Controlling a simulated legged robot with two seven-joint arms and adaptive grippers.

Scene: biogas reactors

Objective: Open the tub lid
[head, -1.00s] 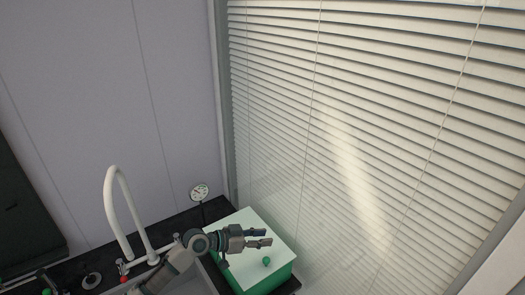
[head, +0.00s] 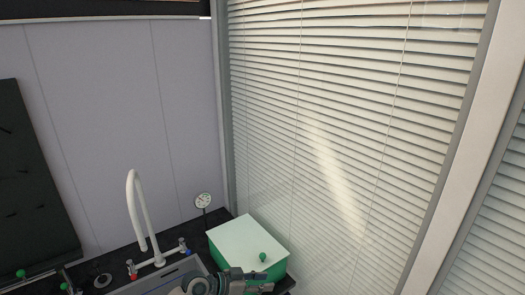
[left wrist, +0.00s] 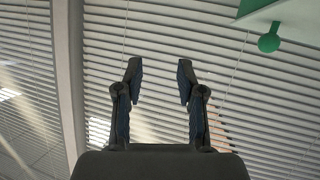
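The tub (head: 275,270) is a green box in the corner of the dark counter, at the lower middle of the head view. Its pale lid (head: 243,238) lies flat on top, with a round green knob (head: 263,257) near the front right edge. My left gripper (head: 268,281) is in front of the tub, below the knob in the picture, and apart from the knob. In the left wrist view the left gripper (left wrist: 159,82) has its two fingers spread with nothing between them. The knob (left wrist: 268,43) shows there at the upper right, outside the fingers. My right gripper is not in view.
A white tap (head: 140,215) stands at the sink (head: 170,278) left of the tub. A round dial gauge (head: 203,200) stands behind the tub. Window blinds (head: 330,130) rise close along the tub's right side.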

